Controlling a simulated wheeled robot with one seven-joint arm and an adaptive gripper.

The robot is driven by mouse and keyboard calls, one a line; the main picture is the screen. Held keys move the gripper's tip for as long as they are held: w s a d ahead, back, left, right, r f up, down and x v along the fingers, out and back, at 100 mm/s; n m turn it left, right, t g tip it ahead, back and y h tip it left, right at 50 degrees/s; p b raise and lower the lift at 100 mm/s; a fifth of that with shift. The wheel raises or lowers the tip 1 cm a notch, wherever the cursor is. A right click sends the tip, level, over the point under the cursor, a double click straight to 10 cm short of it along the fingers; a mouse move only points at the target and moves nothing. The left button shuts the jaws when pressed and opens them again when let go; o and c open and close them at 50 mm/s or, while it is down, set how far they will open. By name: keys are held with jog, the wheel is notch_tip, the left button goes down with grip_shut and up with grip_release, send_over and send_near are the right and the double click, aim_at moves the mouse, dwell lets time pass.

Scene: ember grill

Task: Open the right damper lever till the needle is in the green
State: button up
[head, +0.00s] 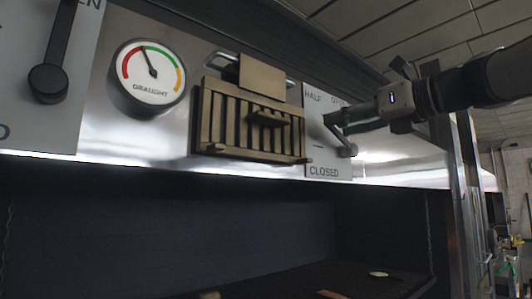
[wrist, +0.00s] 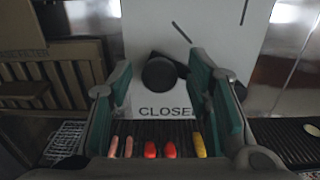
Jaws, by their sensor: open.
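The right damper lever has a round black knob (head: 347,151), which also shows in the wrist view (wrist: 159,74). It is on a pale plate (head: 318,160) marked HALF, OPEN and CLOSED; the knob hangs low, just above CLOSED. My gripper (head: 334,124) is at the plate, its fingers partly hiding the lever arm. In the wrist view the gripper (wrist: 164,88) is open, with the knob showing between the two fingers; contact is not visible. The draught gauge (head: 149,76) has red, yellow and green bands. Its needle points up and slightly left, left of the green.
A second lever with a black knob (head: 48,84) is on the left plate. A slatted brown vent (head: 245,128) stands out between gauge and right plate. Below the steel hood is a dark opening. Several red, pink and yellow pieces (wrist: 172,150) lie below the gripper.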

jog(key=shift+w+a, duration=0.3)
jog(key=shift+w, duration=0.05)
grip_shut()
jog(key=shift+r+p, duration=0.15)
jog(key=shift+p, duration=0.2)
